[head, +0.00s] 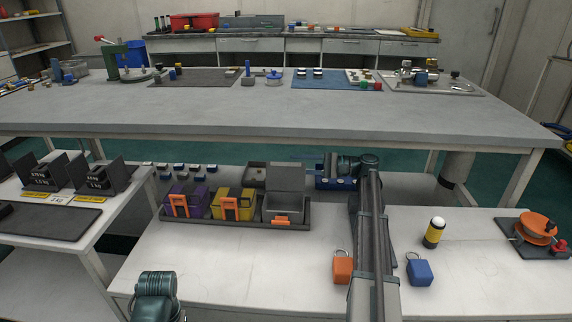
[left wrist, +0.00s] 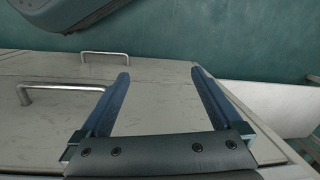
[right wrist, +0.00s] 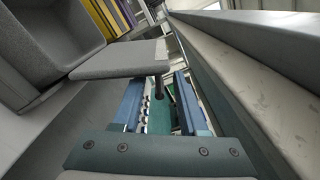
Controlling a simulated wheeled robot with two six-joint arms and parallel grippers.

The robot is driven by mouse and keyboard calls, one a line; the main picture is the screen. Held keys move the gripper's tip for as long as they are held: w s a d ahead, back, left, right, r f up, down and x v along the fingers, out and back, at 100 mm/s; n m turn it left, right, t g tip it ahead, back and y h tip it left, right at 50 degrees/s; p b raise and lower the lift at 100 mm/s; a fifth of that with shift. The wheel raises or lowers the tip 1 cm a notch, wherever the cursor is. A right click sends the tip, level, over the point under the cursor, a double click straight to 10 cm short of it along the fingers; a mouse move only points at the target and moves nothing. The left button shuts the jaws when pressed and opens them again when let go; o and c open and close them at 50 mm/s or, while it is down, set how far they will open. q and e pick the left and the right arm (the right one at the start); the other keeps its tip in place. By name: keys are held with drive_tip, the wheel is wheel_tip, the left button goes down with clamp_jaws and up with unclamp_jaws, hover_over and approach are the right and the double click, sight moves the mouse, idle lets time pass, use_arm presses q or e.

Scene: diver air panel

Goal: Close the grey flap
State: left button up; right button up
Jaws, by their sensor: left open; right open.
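The grey flap (head: 286,177) is the lid of the grey box (head: 284,206), at the right end of a dark tray. It stands raised at the box's back edge, and the box is open. My right gripper (head: 328,166) is open, to the right of the raised flap. In the right wrist view the flap (right wrist: 118,60) reaches toward the space ahead of the open fingers (right wrist: 158,90); I cannot tell whether they touch. My left gripper (left wrist: 160,78) is open and empty, above pale panels with metal handles.
A purple box (head: 184,203) and a yellow box (head: 232,204) stand left of the grey one. An orange padlock (head: 343,270) and a blue padlock (head: 419,272) lie on the white table (head: 220,270). A large grey table (head: 270,115) stands behind.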

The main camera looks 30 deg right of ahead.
sight(286, 163)
drive_tip(key=shift+x, duration=2.2)
clamp_jaws()
